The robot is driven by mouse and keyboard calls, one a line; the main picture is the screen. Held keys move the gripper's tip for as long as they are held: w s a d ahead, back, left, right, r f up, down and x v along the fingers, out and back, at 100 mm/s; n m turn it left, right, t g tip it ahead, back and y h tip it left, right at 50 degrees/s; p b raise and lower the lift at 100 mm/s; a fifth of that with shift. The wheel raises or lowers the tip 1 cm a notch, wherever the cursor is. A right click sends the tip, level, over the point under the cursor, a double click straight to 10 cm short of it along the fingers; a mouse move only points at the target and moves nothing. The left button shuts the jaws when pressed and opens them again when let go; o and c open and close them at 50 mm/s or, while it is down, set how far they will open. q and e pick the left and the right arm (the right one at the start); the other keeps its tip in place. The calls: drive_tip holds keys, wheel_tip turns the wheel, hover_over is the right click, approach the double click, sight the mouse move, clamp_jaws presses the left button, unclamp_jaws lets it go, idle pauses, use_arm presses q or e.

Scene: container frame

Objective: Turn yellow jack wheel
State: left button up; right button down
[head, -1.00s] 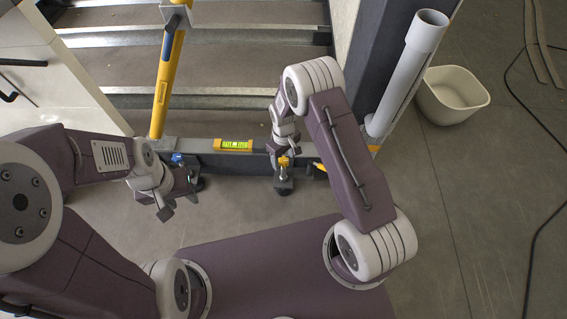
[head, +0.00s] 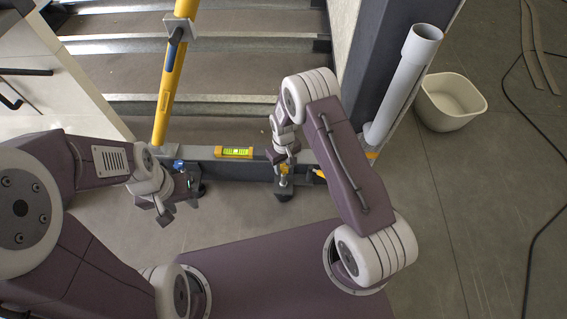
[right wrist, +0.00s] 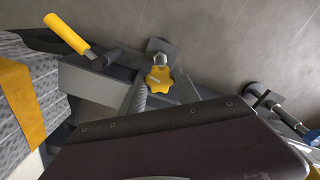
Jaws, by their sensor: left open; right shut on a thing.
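The yellow jack wheel (right wrist: 160,79) is a star-shaped knob on a jack at the frame's lower beam; it also shows in the head view (head: 284,169), just below my right gripper (head: 285,153). My right gripper is shut on the wheel, though the finger contact is mostly hidden. The yellow spirit level (head: 234,152) with a green vial lies on the beam to the left. A second jack with a blue wheel (head: 178,165) stands at the beam's left end. My left gripper (head: 162,207) is open and empty in front of it.
A yellow prop (head: 168,85) rises from the beam's left end. A yellow-handled tool (right wrist: 67,33) is near the yellow wheel. A grey pipe (head: 400,85) leans by the dark post, with a white tub (head: 450,101) beyond.

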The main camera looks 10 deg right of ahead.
drive_tip(key=m+p, duration=0.2)
drive_tip(key=shift+r+m, duration=0.25)
drive_tip(key=shift+m, duration=0.15)
drive_tip(key=m+p, duration=0.3)
drive_tip(key=m, duration=0.1)
drive_tip(key=shift+f, duration=0.1)
drive_tip(key=m+p, duration=0.1)
drive_tip(key=m, duration=0.4)
drive_tip(key=shift+p, duration=0.3)
drive_tip(key=shift+f+m+p, duration=0.1)
drive_tip(key=shift+m+p, duration=0.35)
drive_tip(key=shift+m, duration=1.35)
drive_tip(key=c, duration=0.9)
unclamp_jaws()
